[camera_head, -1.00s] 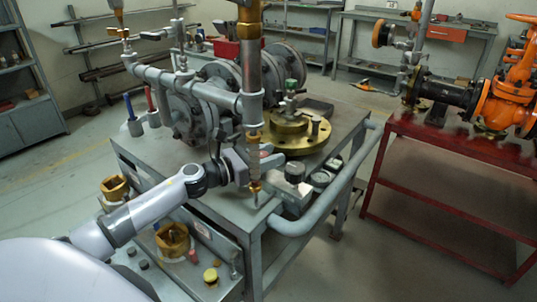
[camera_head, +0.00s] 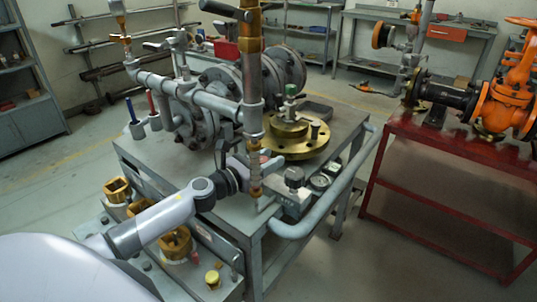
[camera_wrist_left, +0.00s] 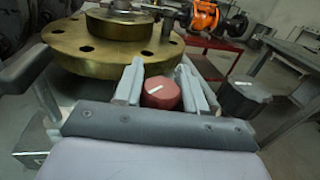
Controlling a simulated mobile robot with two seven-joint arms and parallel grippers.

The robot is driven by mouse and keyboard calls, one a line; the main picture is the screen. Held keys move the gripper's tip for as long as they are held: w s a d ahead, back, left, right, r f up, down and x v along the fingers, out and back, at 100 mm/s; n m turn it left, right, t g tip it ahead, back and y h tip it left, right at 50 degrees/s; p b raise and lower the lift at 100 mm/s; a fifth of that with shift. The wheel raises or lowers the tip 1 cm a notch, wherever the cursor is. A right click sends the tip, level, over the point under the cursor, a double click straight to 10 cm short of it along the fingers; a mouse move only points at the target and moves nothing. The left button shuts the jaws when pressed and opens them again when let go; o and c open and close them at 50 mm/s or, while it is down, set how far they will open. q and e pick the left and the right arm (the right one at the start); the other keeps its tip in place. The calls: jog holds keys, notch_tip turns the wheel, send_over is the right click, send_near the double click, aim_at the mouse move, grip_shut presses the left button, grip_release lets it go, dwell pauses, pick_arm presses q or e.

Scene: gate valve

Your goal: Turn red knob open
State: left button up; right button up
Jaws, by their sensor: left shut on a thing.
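The red knob (camera_wrist_left: 161,93), with a white mark on its top, sits between the two fingers of my left gripper (camera_wrist_left: 160,90) in the left wrist view. My left gripper is shut on it, one finger at each side. In the head view my left gripper (camera_head: 254,166) is at the foot of the upright pipe (camera_head: 252,105), which partly hides it. Only a small red bit of the knob shows there (camera_head: 265,158). My right gripper is not in view.
A brass flange (camera_head: 296,140) lies on the grey workbench (camera_head: 330,155) just beyond the gripper. A red stand (camera_head: 440,152) bears an orange valve (camera_head: 512,80). Brass fittings (camera_head: 117,190) stand near my forearm.

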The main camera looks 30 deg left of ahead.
pick_arm(q)
jog(key=n+y+p, duration=0.1)
jog(key=y, duration=0.1)
jog(key=n+y+p, duration=0.1)
jog(key=y, duration=0.1)
jog(key=shift+a+r+n+t, duration=0.15)
jog(key=shift+r+n+t, duration=0.05)
jog(key=shift+n+t, duration=0.1)
jog(key=shift+a+f+n+y+p, duration=0.1)
jog(key=shift+n+y+p, duration=0.3)
jog(key=shift+y+p, duration=0.25)
jog(key=shift+y, duration=0.35)
jog(key=shift+n, duration=0.3)
jog(key=o, duration=0.7)
